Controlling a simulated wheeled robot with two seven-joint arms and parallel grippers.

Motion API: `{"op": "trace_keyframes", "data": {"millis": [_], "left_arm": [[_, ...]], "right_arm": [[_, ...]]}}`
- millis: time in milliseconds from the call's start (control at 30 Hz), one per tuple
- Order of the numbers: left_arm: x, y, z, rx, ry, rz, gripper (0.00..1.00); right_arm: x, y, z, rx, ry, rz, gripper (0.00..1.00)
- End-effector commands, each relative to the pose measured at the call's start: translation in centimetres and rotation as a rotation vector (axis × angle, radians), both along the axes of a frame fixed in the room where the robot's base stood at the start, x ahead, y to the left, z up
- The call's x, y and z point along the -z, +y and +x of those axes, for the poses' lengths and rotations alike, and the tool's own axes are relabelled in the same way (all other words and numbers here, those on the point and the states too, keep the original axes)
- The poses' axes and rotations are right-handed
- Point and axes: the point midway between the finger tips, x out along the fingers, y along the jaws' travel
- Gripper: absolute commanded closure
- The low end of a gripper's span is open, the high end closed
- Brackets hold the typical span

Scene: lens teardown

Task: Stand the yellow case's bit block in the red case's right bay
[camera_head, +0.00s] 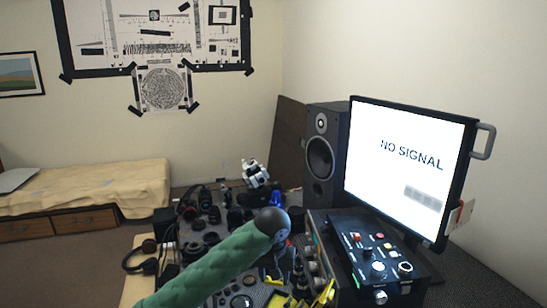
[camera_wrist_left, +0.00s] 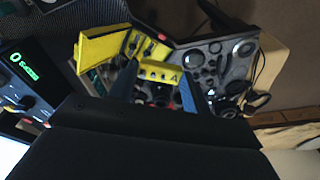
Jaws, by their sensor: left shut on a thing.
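My left gripper (camera_wrist_left: 157,95) shows in the wrist view as two blue fingers, shut on a small yellow block with dark marks, which I take to be the bit block (camera_wrist_left: 160,72). The yellow case (camera_wrist_left: 98,48) lies open just beyond it, its lid raised. In the head view my green-sleeved left arm comes in from the lower left, and its dark wrist end hides much of the bench below. The fingertips are not clear there. Yellow parts (camera_head: 325,292) show at the bottom edge. I cannot make out the red case or its right bay. My right gripper is not in view.
A black control box (camera_head: 375,258) with knobs stands right of the arm, below a monitor (camera_head: 408,165) reading "NO SIGNAL". A speaker (camera_head: 322,155) stands behind. Lens parts (camera_head: 200,205) crowd the bench left of the arm, with headphones (camera_head: 148,257) at its left edge.

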Motion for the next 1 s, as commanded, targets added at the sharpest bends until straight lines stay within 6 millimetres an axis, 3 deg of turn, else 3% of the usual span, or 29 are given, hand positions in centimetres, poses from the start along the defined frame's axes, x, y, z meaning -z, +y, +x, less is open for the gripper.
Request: {"op": "trace_keyframes", "data": {"millis": [100,367,600,800,1000], "left_arm": [[0.9,3.8,-1.6,-0.069,0.0,0.002,0.74],[3.2,11.0,-5.0,-0.098,0.002,0.002,0.74],[6.6,17.2,-7.5,-0.138,0.002,0.003,0.74],[9.4,20.5,-8.9,-0.166,0.001,0.0,0.74],[10.6,20.9,-9.6,-0.168,-0.001,0.0,0.74]], "right_arm": [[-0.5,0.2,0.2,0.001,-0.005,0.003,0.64],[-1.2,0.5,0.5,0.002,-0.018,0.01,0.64],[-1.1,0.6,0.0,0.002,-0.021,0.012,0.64],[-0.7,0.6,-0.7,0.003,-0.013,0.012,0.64],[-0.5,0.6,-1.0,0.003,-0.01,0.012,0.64]]}}
